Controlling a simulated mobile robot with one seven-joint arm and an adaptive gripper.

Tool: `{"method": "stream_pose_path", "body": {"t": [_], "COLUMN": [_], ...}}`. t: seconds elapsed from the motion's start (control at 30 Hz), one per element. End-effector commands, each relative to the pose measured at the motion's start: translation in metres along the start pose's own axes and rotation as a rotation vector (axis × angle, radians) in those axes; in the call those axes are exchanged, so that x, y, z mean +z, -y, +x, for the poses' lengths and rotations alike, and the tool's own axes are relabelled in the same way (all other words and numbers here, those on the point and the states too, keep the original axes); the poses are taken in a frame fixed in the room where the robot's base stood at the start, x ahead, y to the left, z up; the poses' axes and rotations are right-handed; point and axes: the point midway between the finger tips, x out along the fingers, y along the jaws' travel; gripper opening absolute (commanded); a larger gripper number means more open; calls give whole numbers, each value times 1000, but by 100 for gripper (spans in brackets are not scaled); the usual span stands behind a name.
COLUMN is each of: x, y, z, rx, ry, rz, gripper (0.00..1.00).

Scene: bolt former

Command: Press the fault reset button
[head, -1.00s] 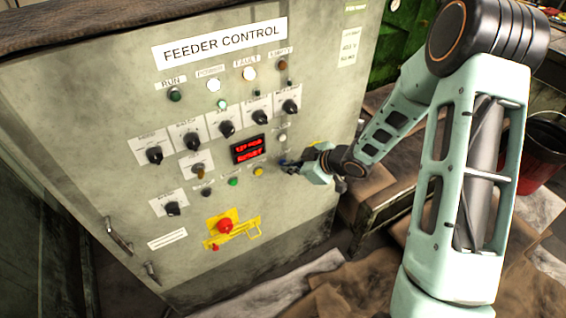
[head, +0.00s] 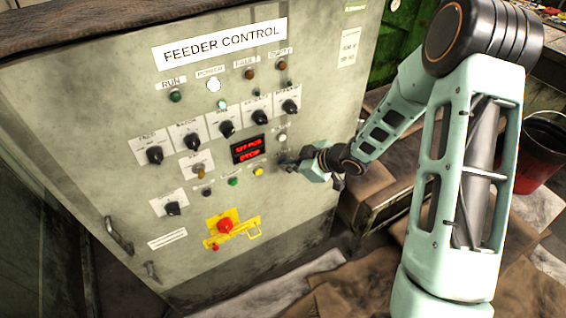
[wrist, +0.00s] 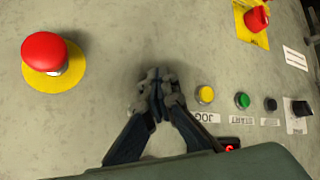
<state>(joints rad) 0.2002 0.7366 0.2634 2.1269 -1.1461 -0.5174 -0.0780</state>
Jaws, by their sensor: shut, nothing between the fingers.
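My gripper (head: 283,163) is shut and empty, close to the face of the feeder control cabinet (head: 110,110). In the wrist view its fingertips (wrist: 157,88) meet in front of the bare grey panel; I cannot tell if they touch it. A small pale button (head: 282,138) sits just above the gripper in the head view; its label is too small to read, so I cannot tell if it is the fault reset button. The fault lamp (head: 249,75) is dark. The red display (head: 248,150) shows two lines, the lower appearing to read STOP.
A yellow jog button (wrist: 205,95), a green start button (wrist: 242,100) and a dark button (wrist: 270,104) lie beside the fingers. A red mushroom button (wrist: 45,53) and a red emergency stop (head: 225,226) project from the panel. A red bucket (head: 540,155) stands at right.

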Motion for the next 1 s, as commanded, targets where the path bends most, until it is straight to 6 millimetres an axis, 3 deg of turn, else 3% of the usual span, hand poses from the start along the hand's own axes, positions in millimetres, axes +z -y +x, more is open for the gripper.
{"method": "stream_pose_path", "body": {"t": [0.77, 1.0], "x": [9, 21], "y": [10, 21], "z": [-14, -29], "rx": [0, 1], "ry": [-1, -1], "rz": [0, 1], "gripper": [0, 0]}}
